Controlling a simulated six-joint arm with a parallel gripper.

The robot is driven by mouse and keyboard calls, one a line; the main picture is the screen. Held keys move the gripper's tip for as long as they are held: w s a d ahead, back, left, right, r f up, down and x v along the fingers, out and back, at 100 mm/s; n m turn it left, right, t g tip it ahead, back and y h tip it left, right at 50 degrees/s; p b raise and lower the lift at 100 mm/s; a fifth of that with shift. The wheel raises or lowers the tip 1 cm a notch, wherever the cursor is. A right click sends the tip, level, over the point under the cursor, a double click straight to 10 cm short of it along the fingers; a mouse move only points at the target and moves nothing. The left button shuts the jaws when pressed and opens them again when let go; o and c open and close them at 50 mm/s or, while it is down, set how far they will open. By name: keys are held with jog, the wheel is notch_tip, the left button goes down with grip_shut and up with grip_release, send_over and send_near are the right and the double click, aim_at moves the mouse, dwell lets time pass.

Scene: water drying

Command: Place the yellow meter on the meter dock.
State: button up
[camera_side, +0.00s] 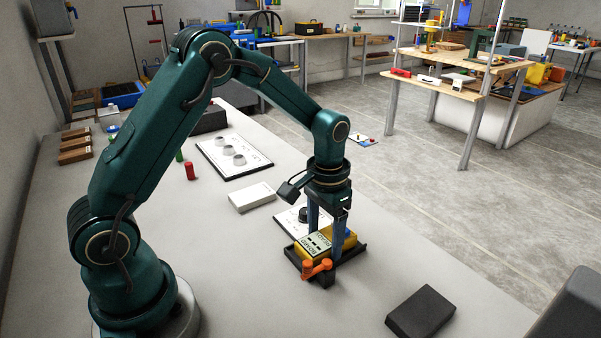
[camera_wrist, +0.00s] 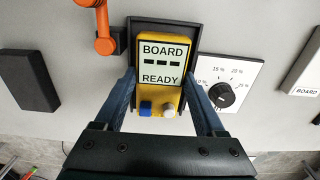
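The yellow meter (camera_side: 313,243) is over the black meter dock (camera_side: 352,253), within its outline. I cannot tell whether it rests fully on the dock floor. In the wrist view the meter (camera_wrist: 163,38) faces up, with a screen reading "BOARD --- READY" and a blue and a white knob below it. The dock's dark rim (camera_wrist: 134,28) shows around its far end and sides. My gripper (camera_side: 325,232) points down with one finger on each side of the meter. In the wrist view the fingertips (camera_wrist: 161,80) are against the meter's sides.
An orange lever-like part (camera_side: 316,268) sits at the dock's front edge. A dial board (camera_wrist: 222,88) lies close beside the dock. A dark block (camera_side: 420,312) lies front right, a white box (camera_side: 251,197) behind left. Bare table lies in front of the dock.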

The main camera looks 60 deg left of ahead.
aim_at(325, 239)
notch_tip(325, 239, up, 12)
jog(key=f, duration=0.1)
jog(key=s+d+r+t, duration=0.2)
jog(key=s+t, duration=0.3)
jog(key=s, duration=1)
jog(key=shift+s+r+t, duration=0.3)
jog(key=shift+s+r, duration=0.05)
jog(key=shift+r, duration=0.15)
